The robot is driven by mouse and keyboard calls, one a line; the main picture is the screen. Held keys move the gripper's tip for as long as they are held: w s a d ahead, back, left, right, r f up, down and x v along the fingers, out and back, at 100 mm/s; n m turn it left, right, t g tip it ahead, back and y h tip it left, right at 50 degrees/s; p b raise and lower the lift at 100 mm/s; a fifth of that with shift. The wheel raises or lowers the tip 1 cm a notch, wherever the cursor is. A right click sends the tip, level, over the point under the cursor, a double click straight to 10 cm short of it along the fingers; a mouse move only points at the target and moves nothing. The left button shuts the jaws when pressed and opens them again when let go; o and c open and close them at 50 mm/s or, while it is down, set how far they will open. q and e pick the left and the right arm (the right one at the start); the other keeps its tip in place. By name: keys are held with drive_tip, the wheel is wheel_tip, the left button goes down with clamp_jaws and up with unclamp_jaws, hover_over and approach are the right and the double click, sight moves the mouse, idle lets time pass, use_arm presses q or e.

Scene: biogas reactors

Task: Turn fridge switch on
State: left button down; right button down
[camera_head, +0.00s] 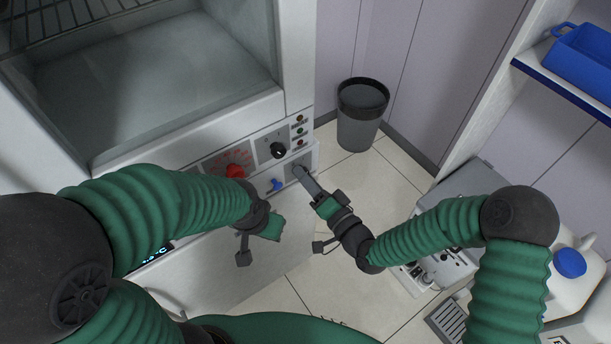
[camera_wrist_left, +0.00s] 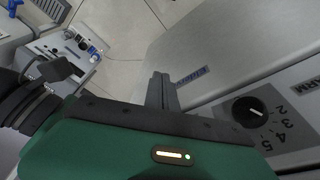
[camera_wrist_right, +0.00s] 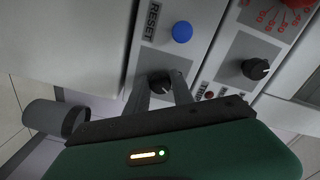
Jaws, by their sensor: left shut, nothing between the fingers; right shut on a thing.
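The fridge's control panel (camera_head: 262,160) runs along the lower front of the white cabinet. The black switch knob (camera_wrist_right: 160,82) sits beside the round blue RESET button (camera_wrist_right: 182,31). My right gripper (camera_head: 299,173) reaches the panel's right end, and its two fingers are closed around the switch knob in the right wrist view. In the head view the fingers hide this knob. My left gripper (camera_wrist_left: 161,80) is shut and empty, near the fridge front. In the head view its fingertips cannot be made out.
The panel also has a red dial (camera_head: 235,171), a black knob (camera_head: 278,150) and small indicator lights (camera_head: 299,131). A grey bin (camera_head: 362,115) stands on the floor behind. A shelf with a blue tray (camera_head: 583,62) is at right. Bench equipment (camera_head: 445,255) stands near my right arm.

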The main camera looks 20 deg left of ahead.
drive_tip(key=shift+w+d+f, duration=0.1)
drive_tip(key=shift+d, duration=0.05)
drive_tip(key=c, duration=1.1)
unclamp_jaws()
drive_tip(key=p+v, duration=0.2)
drive_tip(key=v, duration=1.5)
drive_tip(key=shift+p, duration=0.35)
drive_tip(key=shift+f, duration=0.1)
